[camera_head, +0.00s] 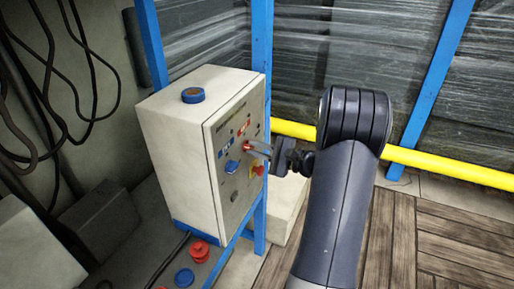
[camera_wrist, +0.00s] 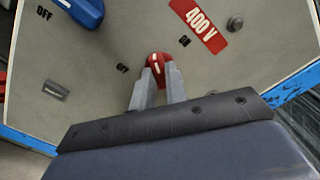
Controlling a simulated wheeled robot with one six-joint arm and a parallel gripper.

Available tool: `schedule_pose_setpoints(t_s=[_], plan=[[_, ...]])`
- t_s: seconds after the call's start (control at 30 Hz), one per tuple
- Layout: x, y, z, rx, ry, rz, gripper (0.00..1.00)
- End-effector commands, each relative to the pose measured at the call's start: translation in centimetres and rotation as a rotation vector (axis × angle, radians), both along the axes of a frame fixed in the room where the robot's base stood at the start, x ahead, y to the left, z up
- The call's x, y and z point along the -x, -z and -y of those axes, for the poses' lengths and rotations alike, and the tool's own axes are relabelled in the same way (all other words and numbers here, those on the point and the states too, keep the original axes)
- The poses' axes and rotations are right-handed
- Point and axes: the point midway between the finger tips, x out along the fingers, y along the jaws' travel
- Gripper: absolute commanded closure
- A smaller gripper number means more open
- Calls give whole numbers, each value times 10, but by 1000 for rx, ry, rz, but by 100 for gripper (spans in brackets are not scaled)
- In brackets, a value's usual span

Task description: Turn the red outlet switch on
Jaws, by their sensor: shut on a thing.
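The red outlet switch (camera_wrist: 157,62) is a round red knob with a pale mark, on the cream front of a control box (camera_head: 169,125). In the wrist view, an OFF label is to its left and an ON label to its upper right, beside a red 400 V plate (camera_wrist: 200,24). My gripper (camera_wrist: 160,80) has its two grey fingers closed around the knob, one on each side, hiding its lower part. In the head view, my gripper (camera_head: 256,148) reaches the box front from the right, at the red switch (camera_head: 246,147). I cannot tell exactly which label the mark faces.
A blue switch (camera_head: 232,166) is close to the lower left, also in the wrist view (camera_wrist: 84,8). A blue-rimmed cap (camera_head: 193,95) is on the box top. A yellow rail (camera_head: 448,168) runs behind my arm.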

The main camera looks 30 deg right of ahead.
Motion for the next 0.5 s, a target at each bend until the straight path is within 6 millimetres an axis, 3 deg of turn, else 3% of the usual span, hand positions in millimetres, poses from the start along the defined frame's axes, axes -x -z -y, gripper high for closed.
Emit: schedule_pose_setpoints(t_s=[0.5], plan=[[0, -2, 0, -388, 1, -305, 100]])
